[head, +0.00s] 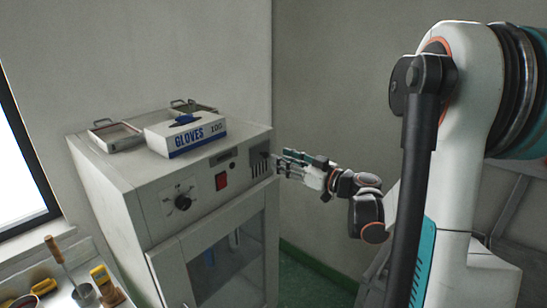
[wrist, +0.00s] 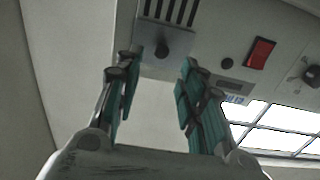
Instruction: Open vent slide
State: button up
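The vent slide is a slotted plate on the upper right of the cabinet's front panel, partly behind my fingers in the head view (head: 259,160). In the wrist view its dark slots (wrist: 168,11) are at the top, with a small dark knob (wrist: 162,49) just below them. My gripper (head: 281,163) is in front of the vent at the panel's right end. In the wrist view my gripper (wrist: 158,64) has its two teal-padded fingers spread apart, with the knob seen between and just beyond the tips. Nothing is held. Whether a finger touches the panel cannot be told.
The white cabinet (head: 150,185) has a red switch (head: 221,181), a dial (head: 182,202) and a glass door (head: 225,255). A glove box (head: 186,136) and metal trays (head: 115,137) sit on top. Tools stand at lower left. Open floor is right of the cabinet.

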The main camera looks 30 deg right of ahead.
jog(key=v, duration=0.5)
jog(key=shift+s+d, duration=0.1)
jog(key=shift+s, duration=0.15)
jog(key=shift+w, duration=0.1)
